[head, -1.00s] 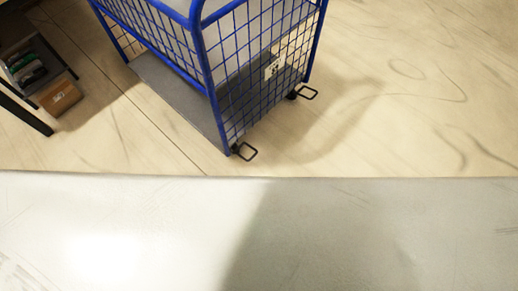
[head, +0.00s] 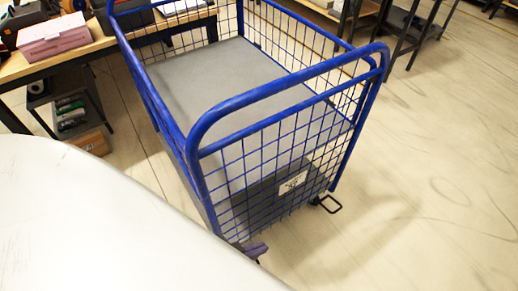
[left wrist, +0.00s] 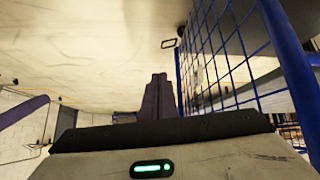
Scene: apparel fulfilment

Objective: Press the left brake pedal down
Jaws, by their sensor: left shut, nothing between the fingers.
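A blue wire-mesh cart (head: 270,137) with a grey deck stands in the middle of the head view. My left gripper (head: 257,252), purple, is at the foot of its near left corner, low by the floor. It is shut and empty. The left brake pedal is not visible there; the gripper and the large pale surface in front cover that corner. The right brake pedal (head: 328,204), a black wire loop, sticks out at the other near corner. In the left wrist view, the shut fingers (left wrist: 158,80) point along the cart's mesh side, with a black pedal loop (left wrist: 170,43) beyond and apart. My right gripper is not in view.
A large pale surface (head: 90,220) fills the lower left of the head view. A wooden table (head: 95,45) with a pink box (head: 53,36) stands at back left. Floor to the cart's right is clear.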

